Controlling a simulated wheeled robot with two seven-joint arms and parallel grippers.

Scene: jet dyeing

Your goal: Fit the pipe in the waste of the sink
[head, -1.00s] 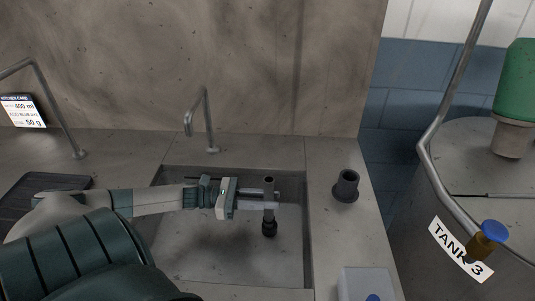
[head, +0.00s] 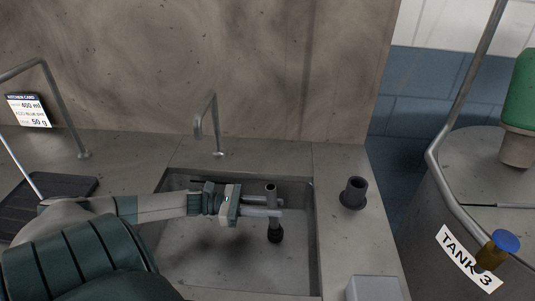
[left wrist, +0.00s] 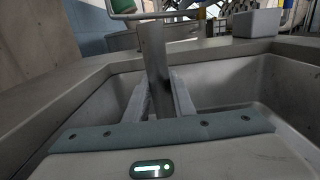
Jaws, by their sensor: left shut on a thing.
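My left gripper (head: 273,206) is over the sink basin (head: 200,262), shut on a grey, open-topped pipe (head: 272,194) that stands roughly upright. In the left wrist view the pipe (left wrist: 154,65) rises between the two fingers. A black round piece (head: 275,235) shows at the pipe's lower end, inside the basin. I cannot tell whether it is part of the pipe or the sink's waste, nor whether the pipe is seated. The wrist view hides the pipe's lower end behind my gripper. My right gripper is not in view.
A dark hollow cup-shaped fitting (head: 353,193) stands on the counter right of the basin. A faucet (head: 213,125) stands behind it. A grey box (head: 373,289) is at the front right, and Tank 3 (head: 470,185) is beyond. A black ribbed tray (head: 50,192) lies left.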

